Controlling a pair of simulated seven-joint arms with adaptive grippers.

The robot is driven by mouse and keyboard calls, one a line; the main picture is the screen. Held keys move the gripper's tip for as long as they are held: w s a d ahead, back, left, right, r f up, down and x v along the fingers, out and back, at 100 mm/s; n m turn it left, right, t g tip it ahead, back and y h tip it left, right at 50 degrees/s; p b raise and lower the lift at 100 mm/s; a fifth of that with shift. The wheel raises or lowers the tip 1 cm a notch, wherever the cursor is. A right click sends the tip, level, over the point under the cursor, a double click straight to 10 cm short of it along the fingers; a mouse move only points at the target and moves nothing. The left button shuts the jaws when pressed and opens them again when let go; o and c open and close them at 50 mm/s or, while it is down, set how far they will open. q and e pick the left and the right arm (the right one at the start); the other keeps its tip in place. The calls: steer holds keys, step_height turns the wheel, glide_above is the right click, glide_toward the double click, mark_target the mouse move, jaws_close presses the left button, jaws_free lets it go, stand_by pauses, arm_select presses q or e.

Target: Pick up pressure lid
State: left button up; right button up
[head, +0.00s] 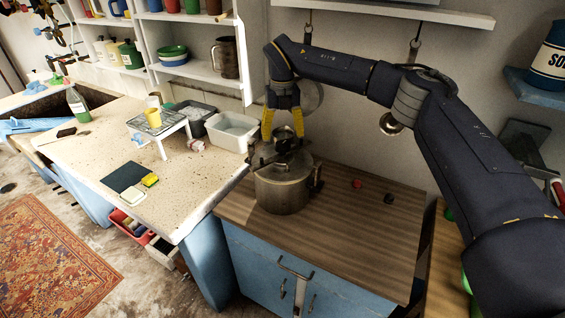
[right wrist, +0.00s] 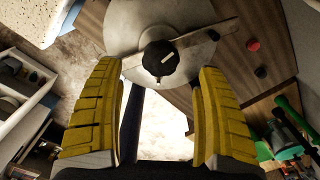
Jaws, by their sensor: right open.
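The pressure lid (head: 287,166) is a round grey metal disc on top of the steel pot (head: 283,193), which stands on the wooden counter. In the right wrist view the lid (right wrist: 120,28) has a flat metal bar across it and a black knob (right wrist: 160,60) at its middle. My right gripper (head: 283,128) is just above the lid, pointing down. Its yellow fingers are open, and in the right wrist view (right wrist: 158,72) the knob shows between the fingertips. Whether they touch it I cannot tell. My left gripper is not in view.
A red knob (head: 357,184) and a dark knob (head: 389,199) lie on the wooden counter (head: 340,220) right of the pot. A white basin (head: 231,131) stands left of it on the stone top.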

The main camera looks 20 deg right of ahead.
mark_target(283, 144)
steer(key=shift+w+f, duration=0.1)
steer(key=shift+f, duration=2.45)
steer(key=shift+c, duration=0.3)
jaws_close()
